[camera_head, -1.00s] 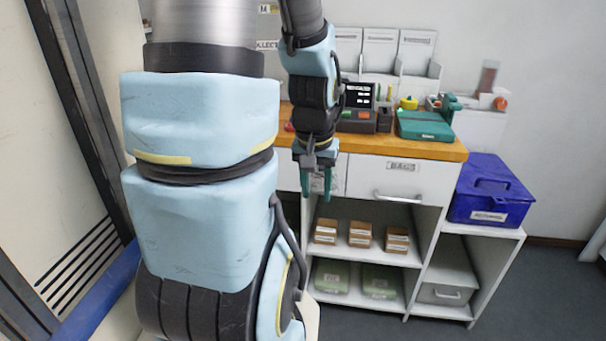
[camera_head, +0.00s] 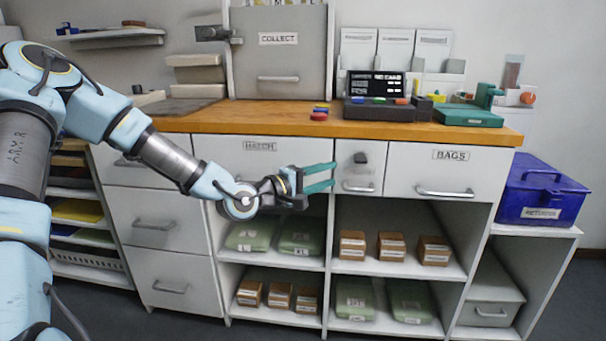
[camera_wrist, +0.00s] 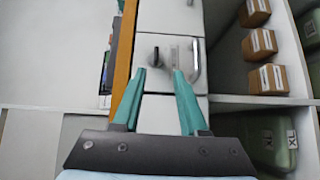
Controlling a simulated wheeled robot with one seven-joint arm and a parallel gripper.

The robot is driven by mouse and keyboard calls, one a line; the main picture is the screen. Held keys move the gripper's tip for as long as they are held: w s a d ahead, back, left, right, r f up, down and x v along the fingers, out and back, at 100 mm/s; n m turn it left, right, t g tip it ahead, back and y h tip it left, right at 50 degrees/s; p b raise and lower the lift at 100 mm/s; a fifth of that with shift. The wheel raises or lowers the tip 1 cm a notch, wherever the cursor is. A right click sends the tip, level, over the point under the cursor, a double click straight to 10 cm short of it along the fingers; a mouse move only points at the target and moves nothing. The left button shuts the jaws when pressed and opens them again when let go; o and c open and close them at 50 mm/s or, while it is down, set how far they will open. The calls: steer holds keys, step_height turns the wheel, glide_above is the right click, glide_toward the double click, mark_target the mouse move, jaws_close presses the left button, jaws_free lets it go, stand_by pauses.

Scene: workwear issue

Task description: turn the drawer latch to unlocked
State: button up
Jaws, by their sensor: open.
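The drawer latch (camera_head: 360,158) is a small dark knob on the narrow white drawer (camera_head: 349,178) between the drawers labelled HATCH and BAGS. In the wrist view the latch (camera_wrist: 154,56) shows ahead of my fingers as a thin dark piece beside the drawer's handle. My gripper (camera_head: 334,175) has teal fingers, open and empty, pointing right toward the narrow drawer. In the wrist view my gripper (camera_wrist: 160,74) has the latch between its fingertips in the picture, apart from them.
The wooden counter (camera_head: 250,122) runs above the drawers. The BAGS drawer handle (camera_head: 445,192) sticks out to the right. Open shelves below hold boxes (camera_head: 391,246) and green packs (camera_head: 249,235). A blue case (camera_head: 541,193) stands at the right.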

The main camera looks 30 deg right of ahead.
mark_target(357, 162)
steer(key=d, duration=0.3)
steer(key=w+d, duration=0.1)
steer(key=d, duration=0.6)
steer(key=shift+w+d+r, duration=0.2)
steer(key=shift+w, duration=0.15)
steer(key=shift+c, duration=0.2)
jaws_close()
